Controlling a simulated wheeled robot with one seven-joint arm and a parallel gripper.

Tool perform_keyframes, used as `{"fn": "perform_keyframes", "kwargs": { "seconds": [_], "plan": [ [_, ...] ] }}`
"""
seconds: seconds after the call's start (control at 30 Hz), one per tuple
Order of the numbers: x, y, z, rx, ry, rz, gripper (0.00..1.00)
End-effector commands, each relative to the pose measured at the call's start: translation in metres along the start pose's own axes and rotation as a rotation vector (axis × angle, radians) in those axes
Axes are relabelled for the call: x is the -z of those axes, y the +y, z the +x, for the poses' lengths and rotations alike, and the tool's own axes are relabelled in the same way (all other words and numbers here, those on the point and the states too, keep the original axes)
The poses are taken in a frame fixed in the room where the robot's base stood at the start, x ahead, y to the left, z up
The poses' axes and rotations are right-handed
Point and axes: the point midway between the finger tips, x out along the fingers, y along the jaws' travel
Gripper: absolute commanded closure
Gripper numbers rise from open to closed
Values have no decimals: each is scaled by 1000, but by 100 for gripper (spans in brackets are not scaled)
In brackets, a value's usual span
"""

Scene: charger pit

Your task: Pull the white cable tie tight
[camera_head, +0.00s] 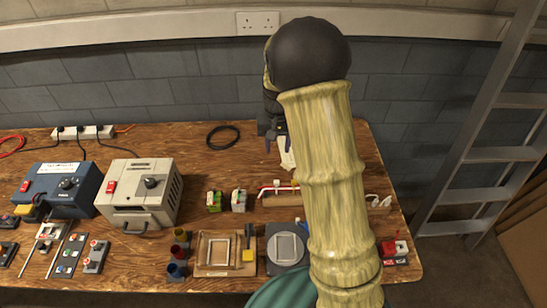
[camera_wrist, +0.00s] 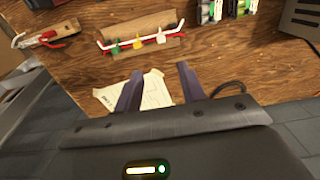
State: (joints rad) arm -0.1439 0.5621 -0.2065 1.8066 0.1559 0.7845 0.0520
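A wooden board (camera_wrist: 168,18) with red and white cables shows in the wrist view, beyond my fingers. Three small pieces sit along the cables: green, yellow and a white one (camera_wrist: 160,37), which looks like the white cable tie. In the head view a white piece (camera_head: 277,183) shows on the red cable, left of my arm; my arm hides much of the board. My gripper (camera_wrist: 160,70) is open and empty, its two fingers apart over the paper sheet. In the head view my gripper (camera_head: 275,143) is above the back of the table, apart from the board.
A paper sheet (camera_wrist: 148,92) and a black cable loop (camera_head: 222,136) lie at the back. Green and white connectors (camera_head: 214,201) stand left of the board. A second wooden block (camera_wrist: 52,38) holds red and white leads. Grey and blue boxes stand left; a ladder (camera_head: 485,155) stands right.

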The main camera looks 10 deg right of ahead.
Motion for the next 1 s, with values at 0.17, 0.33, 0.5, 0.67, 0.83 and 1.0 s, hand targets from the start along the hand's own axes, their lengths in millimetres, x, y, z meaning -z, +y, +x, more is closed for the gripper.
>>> {"fn": "perform_keyframes", "kwargs": {
  "seconds": [0.17,0.33,0.5,0.67,0.83,1.0],
  "plan": [
    [3,-1,-6,-2,-5,3,60],
    [3,-1,-4,-1,-4,3,60],
    [3,-1,-2,-1,-5,3,60],
    [2,-1,13,-1,-8,4,60],
    [2,-1,40,-2,-8,2,60],
    [2,0,70,-2,-9,4,60]
  ]
}}
